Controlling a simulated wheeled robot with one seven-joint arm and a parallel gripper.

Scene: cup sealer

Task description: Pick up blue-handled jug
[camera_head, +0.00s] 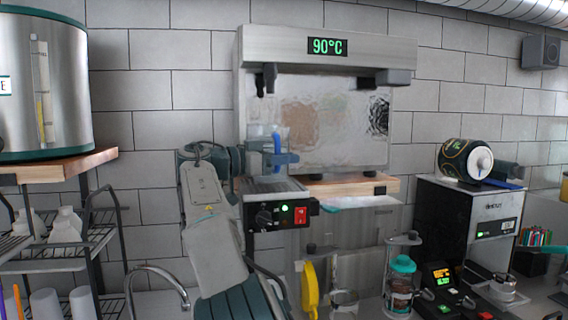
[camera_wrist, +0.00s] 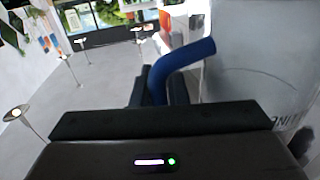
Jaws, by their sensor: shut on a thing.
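The blue-handled jug (camera_head: 277,143) is in front of the steel machine with the 90°C display, above a small platform (camera_head: 276,185). I cannot tell whether its base touches the platform. Its clear body is hard to make out in the head view. In the wrist view the blue handle (camera_wrist: 182,62) passes between the dark fingers, and the clear grey jug wall (camera_wrist: 250,65) fills the right side. My gripper (camera_wrist: 160,88) is shut on the handle. In the head view my gripper (camera_head: 256,160) reaches in from the left, and its fingertips are partly hidden.
A yellow-handled jug (camera_head: 310,288) and a teal-lidded container (camera_head: 401,280) stand on the counter below. A black-and-steel machine (camera_head: 465,225) is at the right. A wire rack (camera_head: 95,245) and a large steel dispenser (camera_head: 42,85) are at the left.

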